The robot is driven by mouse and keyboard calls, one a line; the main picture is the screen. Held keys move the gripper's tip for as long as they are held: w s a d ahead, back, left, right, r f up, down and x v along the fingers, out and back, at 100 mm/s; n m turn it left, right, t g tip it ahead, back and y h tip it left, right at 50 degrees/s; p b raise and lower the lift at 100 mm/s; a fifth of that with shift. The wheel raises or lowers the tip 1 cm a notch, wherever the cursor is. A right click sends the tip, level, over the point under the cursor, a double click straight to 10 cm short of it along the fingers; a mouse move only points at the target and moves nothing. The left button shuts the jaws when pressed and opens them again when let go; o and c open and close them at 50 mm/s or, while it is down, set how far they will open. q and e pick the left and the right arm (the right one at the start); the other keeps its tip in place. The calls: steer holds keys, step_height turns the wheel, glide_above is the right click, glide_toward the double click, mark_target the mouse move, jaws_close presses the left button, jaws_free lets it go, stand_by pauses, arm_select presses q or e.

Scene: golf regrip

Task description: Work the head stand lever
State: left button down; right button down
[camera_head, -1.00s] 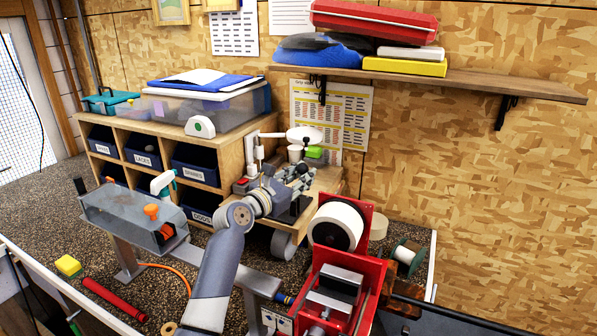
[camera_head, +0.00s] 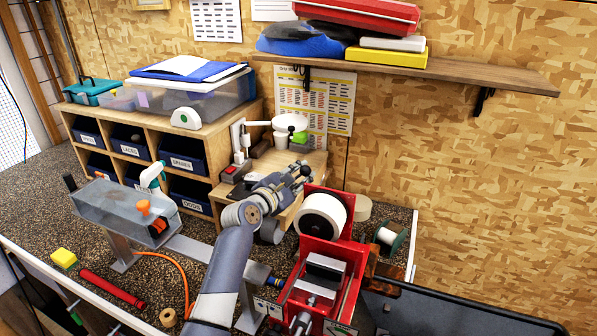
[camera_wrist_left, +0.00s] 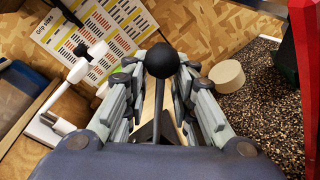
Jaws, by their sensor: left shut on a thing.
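My left gripper (camera_head: 303,174) reaches from the lower middle to a spot just left of the red frame. The left wrist view shows a lever with a round black knob (camera_wrist_left: 162,60) on a thin grey rod (camera_wrist_left: 158,105). The rod stands between the two fingers (camera_wrist_left: 162,85) of my left gripper, which is shut on it, with the knob above the fingers. The lever's foot is mostly hidden by the gripper, and in the head view the arm and fingers cover most of the lever. My right gripper is not in view.
A red frame (camera_head: 347,230) with a white roll (camera_head: 322,216) stands close right of the gripper. A white lamp (camera_head: 289,122) stands behind it. Wooden cubbies (camera_head: 215,166) and a grey trough (camera_head: 118,208) are at left. A shelf (camera_head: 450,75) hangs above.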

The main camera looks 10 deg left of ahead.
arm_select(q)
steer(key=shift+f, duration=0.2)
steer(key=c, duration=1.4)
jaws_free()
steer(key=shift+o, duration=0.4)
steer(key=shift+r, duration=0.1)
steer(key=shift+s, duration=0.15)
steer(key=v, duration=1.2)
steer(key=shift+r, duration=0.1)
